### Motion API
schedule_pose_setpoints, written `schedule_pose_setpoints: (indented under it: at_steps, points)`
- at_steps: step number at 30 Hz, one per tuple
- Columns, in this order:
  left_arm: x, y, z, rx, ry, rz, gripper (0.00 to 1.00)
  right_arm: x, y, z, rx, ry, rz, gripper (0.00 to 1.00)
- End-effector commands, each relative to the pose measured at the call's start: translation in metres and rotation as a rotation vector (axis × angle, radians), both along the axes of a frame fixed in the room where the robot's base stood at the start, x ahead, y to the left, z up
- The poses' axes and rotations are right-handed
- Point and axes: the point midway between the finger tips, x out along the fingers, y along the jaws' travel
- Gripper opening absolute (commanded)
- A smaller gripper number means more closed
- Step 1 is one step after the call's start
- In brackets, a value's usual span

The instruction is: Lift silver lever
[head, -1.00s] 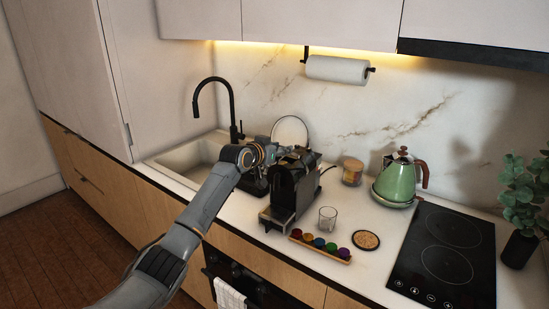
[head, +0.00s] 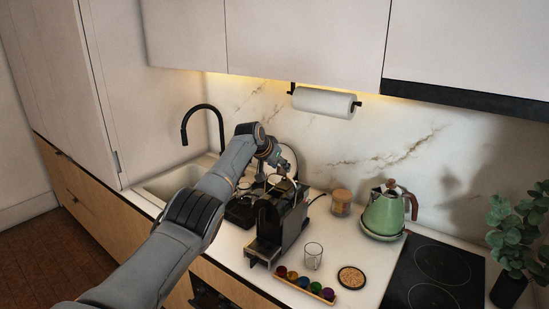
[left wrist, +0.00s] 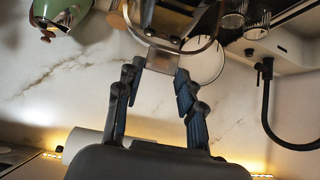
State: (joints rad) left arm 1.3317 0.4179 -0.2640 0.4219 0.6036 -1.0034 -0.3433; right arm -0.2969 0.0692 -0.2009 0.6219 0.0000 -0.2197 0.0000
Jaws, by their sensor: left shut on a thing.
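The black coffee machine (head: 266,226) stands on the counter near the sink. Its silver lever (left wrist: 206,46) shows in the left wrist view as a shiny curved band at the top of the machine. My left gripper (head: 287,174) is over the machine's top, reaching down from behind it. In the left wrist view the left gripper's (left wrist: 160,70) fingers are at the lever, shut on it and a little apart. In the head view my gripper and the machine's top partly hide the lever. My right gripper is not in view.
A row of coloured capsules on a wooden tray (head: 304,291), a glass (head: 313,256) and a round coaster (head: 351,277) are in front. A green kettle (head: 383,214) and a jar (head: 341,202) stand right. The sink faucet (head: 204,108) is left, the paper towel roll (head: 323,102) above.

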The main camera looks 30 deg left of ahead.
Motion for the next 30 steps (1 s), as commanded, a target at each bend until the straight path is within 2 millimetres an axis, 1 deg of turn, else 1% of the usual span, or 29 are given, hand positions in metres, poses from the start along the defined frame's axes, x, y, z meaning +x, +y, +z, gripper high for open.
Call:
schedule_pose_setpoints:
  at_steps: [1,4,12,18,19,20,21,22,30]
  points:
    - [-0.002,-0.004,-0.007,0.000,0.027,-0.002,0.00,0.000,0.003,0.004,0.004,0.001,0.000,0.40]
    - [-0.003,-0.007,-0.009,-0.001,0.046,-0.001,0.00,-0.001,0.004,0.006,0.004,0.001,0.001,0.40]
    - [-0.004,-0.009,-0.014,0.001,0.061,-0.002,0.00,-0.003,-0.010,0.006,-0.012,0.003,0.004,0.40]
    - [-0.004,-0.009,-0.014,0.001,0.060,-0.002,0.00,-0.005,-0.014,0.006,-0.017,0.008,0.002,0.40]
    - [-0.004,-0.009,-0.014,0.001,0.060,-0.002,0.43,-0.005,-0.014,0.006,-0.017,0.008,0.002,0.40]
    - [-0.004,-0.009,-0.014,0.001,0.060,-0.002,0.49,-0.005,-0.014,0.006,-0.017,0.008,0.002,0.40]
    - [-0.004,-0.009,-0.014,0.000,0.060,-0.002,0.57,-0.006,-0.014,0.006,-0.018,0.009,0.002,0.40]
    - [-0.003,-0.009,-0.014,0.000,0.059,-0.002,0.60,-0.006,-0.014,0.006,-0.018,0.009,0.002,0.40]
    - [-0.003,-0.008,-0.009,0.000,0.051,-0.001,0.60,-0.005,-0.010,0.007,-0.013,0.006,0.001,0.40]
